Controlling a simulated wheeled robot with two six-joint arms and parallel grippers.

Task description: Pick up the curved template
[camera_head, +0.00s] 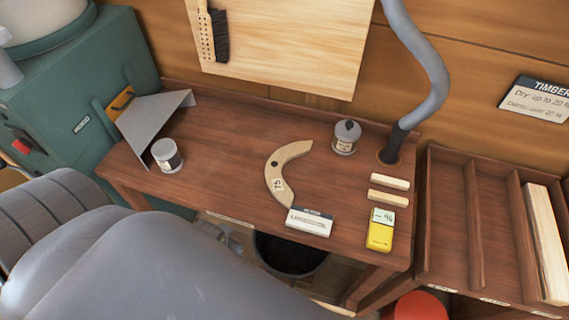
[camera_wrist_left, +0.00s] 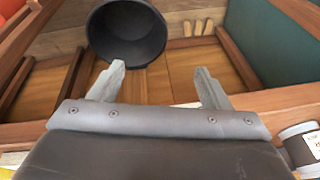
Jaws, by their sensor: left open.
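The curved template (camera_head: 272,177) is a pale wooden arc marked 75, with a dark hole. It lies flat on the brown bench in the head view, near the middle. A white-labelled card holder (camera_head: 310,222) stands close by its lower end. My left arm fills the lower left of the head view, and its gripper is mostly hidden there behind the arm near the bench's front edge. In the left wrist view the left gripper (camera_wrist_left: 160,72) has its two fingers wide apart with nothing between them. The template is not in the wrist view. My right gripper is not in view.
On the bench (camera_head: 225,140) stand a left jar (camera_head: 167,156), a bent metal sheet (camera_head: 152,121), a back jar (camera_head: 346,139), two wooden strips (camera_head: 388,190) and a yellow meter (camera_head: 380,231). A grey hose (camera_head: 425,60) hangs at right. A black bucket (camera_wrist_left: 125,35) sits below.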

